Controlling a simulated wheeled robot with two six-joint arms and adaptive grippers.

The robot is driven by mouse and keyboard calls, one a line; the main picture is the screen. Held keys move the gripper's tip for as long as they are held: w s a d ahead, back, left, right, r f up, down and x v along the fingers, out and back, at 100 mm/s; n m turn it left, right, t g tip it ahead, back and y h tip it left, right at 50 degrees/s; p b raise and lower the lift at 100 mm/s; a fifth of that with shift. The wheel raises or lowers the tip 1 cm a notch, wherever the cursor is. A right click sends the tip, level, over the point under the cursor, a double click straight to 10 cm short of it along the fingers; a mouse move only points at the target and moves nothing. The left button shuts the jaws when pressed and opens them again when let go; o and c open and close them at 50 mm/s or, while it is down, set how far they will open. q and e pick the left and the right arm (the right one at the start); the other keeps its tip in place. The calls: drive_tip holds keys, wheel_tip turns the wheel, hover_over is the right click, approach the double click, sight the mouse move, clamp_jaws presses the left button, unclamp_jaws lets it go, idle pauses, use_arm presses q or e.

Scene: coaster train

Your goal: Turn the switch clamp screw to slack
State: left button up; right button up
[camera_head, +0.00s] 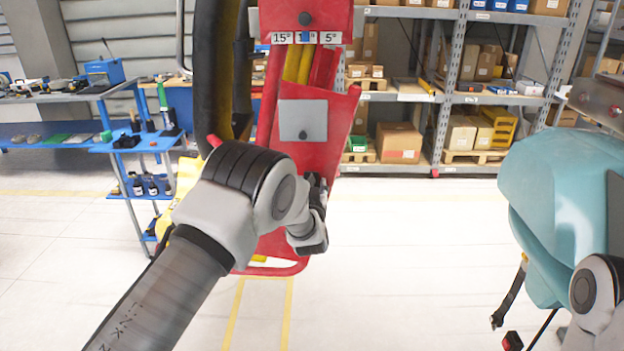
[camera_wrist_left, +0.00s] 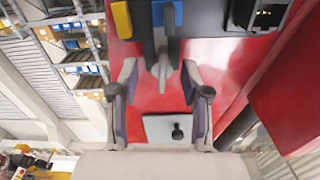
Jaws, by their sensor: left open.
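My left gripper (camera_wrist_left: 159,76) is open in the left wrist view, one finger on each side of a grey winged stem (camera_wrist_left: 161,66). That stem may be the switch clamp screw; I cannot tell for sure, nor whether the fingers touch it. It sticks out below a dark block with a blue bar (camera_wrist_left: 171,18) and a yellow piece (camera_wrist_left: 122,19). In the head view, my left gripper (camera_head: 316,186) is at the right edge of the red frame (camera_head: 318,115), and my wrist hides what lies behind it. My right gripper is out of view.
A grey plate with a dark knob (camera_wrist_left: 180,132) is on the red face near the fingers. Shelves (camera_head: 440,95) stand behind.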

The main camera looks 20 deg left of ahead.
use_arm(q)
drive_tip(key=shift+w+a, duration=0.1)
drive_tip(key=shift+a, duration=0.15)
drive_tip(key=shift+d, duration=0.1)
clamp_jaws()
drive_tip(key=shift+f+n+b, duration=0.15)
drive_tip(key=shift+n+b, duration=0.45)
drive_tip(key=shift+b, duration=0.4)
drive_tip(key=shift+n+b, duration=7.7)
drive_tip(key=shift+b, duration=2)
